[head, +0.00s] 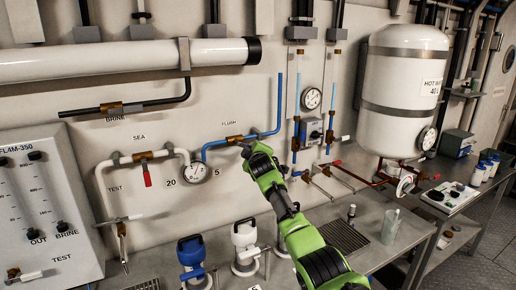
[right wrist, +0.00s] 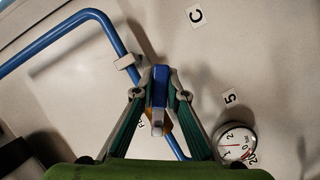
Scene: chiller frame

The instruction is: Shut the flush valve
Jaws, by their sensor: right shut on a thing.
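The flush valve is a brass body (head: 234,139) on the blue pipe (head: 213,145), below the FLUSH label on the wall in the head view. My right gripper (head: 246,150) is at this valve, its green arm reaching up from the lower right. In the right wrist view my right gripper (right wrist: 159,92) is shut on the blue valve handle (right wrist: 160,82), with a finger on each side. A little brass shows behind the fingers, but most of the valve body is hidden. The handle's angle to the pipe is hard to tell. My left gripper is not in view.
A round gauge (head: 195,172) hangs left of the valve and also shows in the right wrist view (right wrist: 236,142). The red-handled SEA valve (head: 147,174) is further left. Blue and white-topped fittings (head: 192,254) stand on the bench below. A white tank (head: 403,90) is at right.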

